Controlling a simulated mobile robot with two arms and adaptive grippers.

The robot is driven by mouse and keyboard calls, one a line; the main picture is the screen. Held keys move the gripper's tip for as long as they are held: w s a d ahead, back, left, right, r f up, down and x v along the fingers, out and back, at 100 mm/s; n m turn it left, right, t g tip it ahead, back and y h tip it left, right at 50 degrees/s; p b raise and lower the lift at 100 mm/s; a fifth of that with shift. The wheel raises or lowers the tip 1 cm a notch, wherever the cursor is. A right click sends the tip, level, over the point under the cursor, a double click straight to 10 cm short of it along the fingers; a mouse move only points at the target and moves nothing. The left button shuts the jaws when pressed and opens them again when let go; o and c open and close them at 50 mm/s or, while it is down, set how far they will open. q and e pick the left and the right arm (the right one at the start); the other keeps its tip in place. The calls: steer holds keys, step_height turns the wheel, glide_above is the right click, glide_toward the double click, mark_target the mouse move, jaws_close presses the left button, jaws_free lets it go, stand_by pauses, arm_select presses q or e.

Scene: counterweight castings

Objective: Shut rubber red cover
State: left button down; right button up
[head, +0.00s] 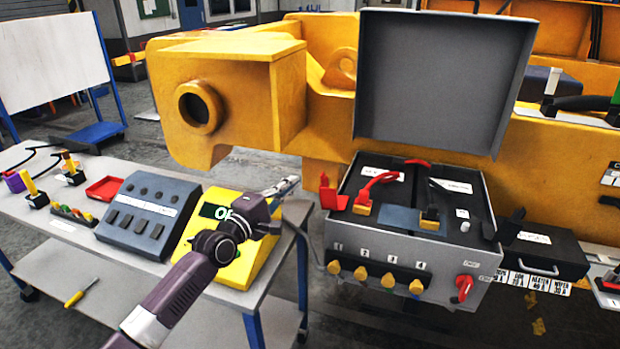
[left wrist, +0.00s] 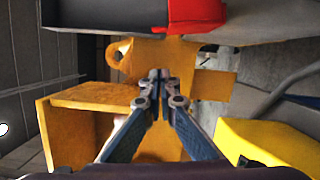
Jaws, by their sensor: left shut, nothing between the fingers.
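The red rubber cover (head: 331,196) sits at the left rim of the grey box (head: 400,268). It is swung out, with one part standing up. The cover also shows large at the top of the left wrist view (left wrist: 195,12). My left gripper (head: 291,184) is left of the cover, apart from it, above the table's right end. Its fingers are shut and empty; the fingertips meet in the left wrist view (left wrist: 160,77). My right gripper is not in view.
The grey box's lid (head: 440,75) stands open. Red and black cables lie inside. A yellow display unit (head: 238,275) and a grey button console (head: 150,215) stand on the table, close under my left arm. A yellow casting (head: 270,100) fills the back.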

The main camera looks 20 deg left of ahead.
arm_select(q)
steer(key=d+p, duration=0.1)
steer(key=w+d+p, duration=0.1)
steer(key=d, duration=0.1)
steer(key=w+d+p, duration=0.1)
steer(key=shift+w+d+r, duration=0.15)
steer(key=shift+d+r, duration=0.2)
steer(key=shift+d, duration=0.05)
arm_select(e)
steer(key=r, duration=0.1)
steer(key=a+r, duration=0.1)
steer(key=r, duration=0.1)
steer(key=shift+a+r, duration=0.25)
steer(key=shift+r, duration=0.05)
arm_select(q)
steer(key=shift+w, duration=0.1)
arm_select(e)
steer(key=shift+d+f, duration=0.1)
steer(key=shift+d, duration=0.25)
